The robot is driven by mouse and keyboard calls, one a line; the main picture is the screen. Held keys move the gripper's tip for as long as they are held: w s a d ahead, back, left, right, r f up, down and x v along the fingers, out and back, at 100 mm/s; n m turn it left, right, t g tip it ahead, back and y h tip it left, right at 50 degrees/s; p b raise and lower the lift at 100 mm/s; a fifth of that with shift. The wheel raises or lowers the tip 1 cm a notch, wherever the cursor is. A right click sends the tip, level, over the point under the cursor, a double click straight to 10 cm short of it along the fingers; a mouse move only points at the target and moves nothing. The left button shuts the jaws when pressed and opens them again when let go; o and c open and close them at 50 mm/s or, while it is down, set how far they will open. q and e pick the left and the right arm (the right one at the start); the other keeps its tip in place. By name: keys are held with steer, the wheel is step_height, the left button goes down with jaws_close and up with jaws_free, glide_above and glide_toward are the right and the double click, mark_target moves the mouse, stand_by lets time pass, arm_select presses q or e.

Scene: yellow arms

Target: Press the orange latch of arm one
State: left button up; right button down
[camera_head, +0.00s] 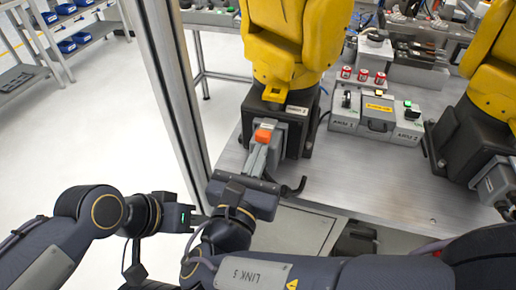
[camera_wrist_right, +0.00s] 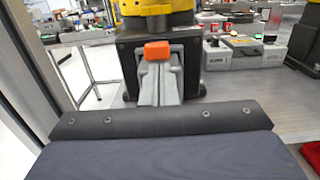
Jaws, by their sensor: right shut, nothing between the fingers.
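The orange latch (camera_head: 263,135) sits on a grey connector at the front of the black base of the left yellow arm (camera_head: 290,40). It also shows in the right wrist view (camera_wrist_right: 157,50), straight ahead of the fingertips. My right gripper (camera_head: 260,149) is shut and empty, its grey fingers (camera_wrist_right: 157,68) just in front of and below the latch. Whether they touch it I cannot tell. My left gripper (camera_head: 199,217) is low at the left, away from the latch and partly beside my right wrist; its finger opening is unclear.
A second yellow arm (camera_head: 492,90) stands at the right. Between the arms is a control box (camera_head: 377,112) with labelled switch units, with red cans (camera_head: 362,75) behind. A metal post (camera_head: 178,100) rises close to the left. The table front (camera_head: 350,185) is mostly clear.

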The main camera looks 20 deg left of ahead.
mark_target(263, 134)
steer(key=w+r+g+p, duration=0.1)
steer(key=r+g+p, duration=0.1)
steer(key=p, duration=0.4)
steer(key=w+r+g+p, duration=0.1)
steer(key=r+g+p, duration=0.2)
steer(key=p, duration=0.4)
steer(key=w+r+g+p, duration=0.1)
steer(key=r+g+p, duration=0.2)
steer(key=p, duration=0.3)
steer(key=shift+r, duration=0.25)
steer(key=shift+w+r+p, duration=0.15)
steer(key=shift+w+p, duration=0.05)
steer(key=shift+p, duration=0.1)
steer(key=shift+w+d, duration=0.1)
steer(key=shift+r+p, duration=0.65)
steer(key=shift+r, duration=0.1)
